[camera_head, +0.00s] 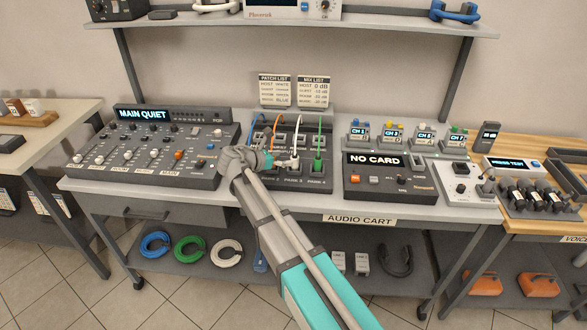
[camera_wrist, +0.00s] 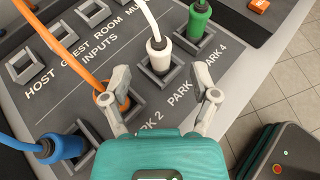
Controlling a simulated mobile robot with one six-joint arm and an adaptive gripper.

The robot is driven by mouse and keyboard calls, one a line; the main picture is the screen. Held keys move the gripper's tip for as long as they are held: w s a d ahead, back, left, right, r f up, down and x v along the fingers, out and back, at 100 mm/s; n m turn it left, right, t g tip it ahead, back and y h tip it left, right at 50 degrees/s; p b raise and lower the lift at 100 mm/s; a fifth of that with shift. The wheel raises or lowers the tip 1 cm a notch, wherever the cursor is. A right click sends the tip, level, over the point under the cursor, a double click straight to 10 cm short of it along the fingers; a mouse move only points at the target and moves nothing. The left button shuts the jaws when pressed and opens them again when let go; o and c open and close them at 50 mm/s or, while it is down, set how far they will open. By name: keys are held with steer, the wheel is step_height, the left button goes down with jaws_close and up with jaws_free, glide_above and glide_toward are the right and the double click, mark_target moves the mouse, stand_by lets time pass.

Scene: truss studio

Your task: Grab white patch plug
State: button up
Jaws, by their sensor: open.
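The white patch plug (camera_wrist: 158,50) stands upright in a dark park socket, its white cable rising from its top. In the head view the white plug (camera_head: 295,161) is beside my gripper's fingers. My gripper (camera_wrist: 165,90) is open and empty, its two fingers spread at the near side of the white plug. The left finger overlaps the orange plug (camera_wrist: 106,101) in the picture; whether they touch I cannot tell. In the head view my gripper (camera_head: 281,163) is over the patch panel and partly hides it.
A green plug (camera_wrist: 200,16) stands in the socket to the right of the white one. A blue plug (camera_wrist: 63,147) is at the lower left. Empty input sockets (camera_wrist: 58,40) line the panel's far side. The mixer (camera_head: 148,146) and NO CARD unit (camera_head: 389,178) flank the panel.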

mark_target(294, 157)
steer(key=shift+d, duration=0.1)
steer(key=shift+b+x, duration=1.05)
steer(key=shift+x, duration=1.5)
steer(key=shift+f, duration=0.1)
jaws_close()
